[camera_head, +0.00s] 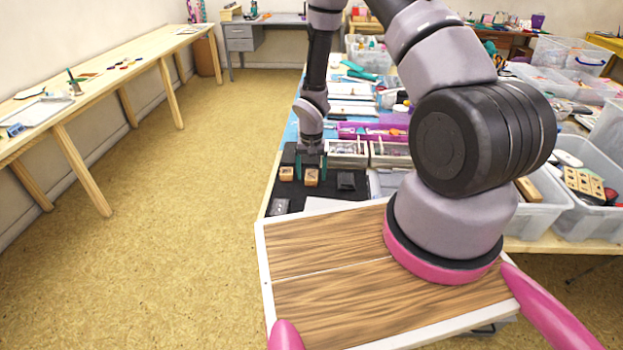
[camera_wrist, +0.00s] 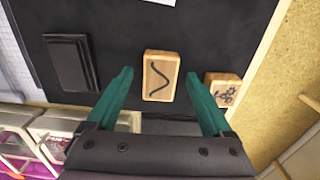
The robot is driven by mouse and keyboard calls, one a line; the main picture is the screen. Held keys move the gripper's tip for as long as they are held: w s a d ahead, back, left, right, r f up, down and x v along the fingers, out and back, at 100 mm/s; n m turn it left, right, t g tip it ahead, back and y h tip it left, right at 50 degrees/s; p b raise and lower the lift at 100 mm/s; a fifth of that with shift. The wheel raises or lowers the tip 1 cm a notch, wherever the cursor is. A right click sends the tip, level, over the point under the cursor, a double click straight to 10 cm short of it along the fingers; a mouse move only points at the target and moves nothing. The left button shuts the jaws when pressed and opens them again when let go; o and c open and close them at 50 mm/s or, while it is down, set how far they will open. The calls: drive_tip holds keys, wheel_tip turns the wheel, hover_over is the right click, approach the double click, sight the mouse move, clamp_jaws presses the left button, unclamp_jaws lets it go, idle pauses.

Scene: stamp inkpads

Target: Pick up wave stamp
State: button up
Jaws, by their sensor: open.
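The wave stamp (camera_wrist: 160,76) is a small wooden block with a black wavy line on its top face. It lies on a black mat (camera_wrist: 205,30) in the wrist view, between and a little beyond the tips of my open gripper (camera_wrist: 160,80). The green fingers stand on either side of it, apart from it. In the head view the wave stamp (camera_head: 311,177) is just below my gripper (camera_head: 311,165), partly close to the fingers.
A second wooden stamp with a flower-like mark (camera_wrist: 223,90) lies close to the right finger. A black inkpad (camera_wrist: 72,62) lies to the left. Pale organizer boxes (camera_head: 347,154) stand beside the mat. The mat is clear beyond the wave stamp.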

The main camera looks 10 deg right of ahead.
sight(312, 175)
drive_tip(key=shift+f, duration=0.25)
clamp_jaws()
wheel_tip(312, 175, up, 10)
idle(0.6)
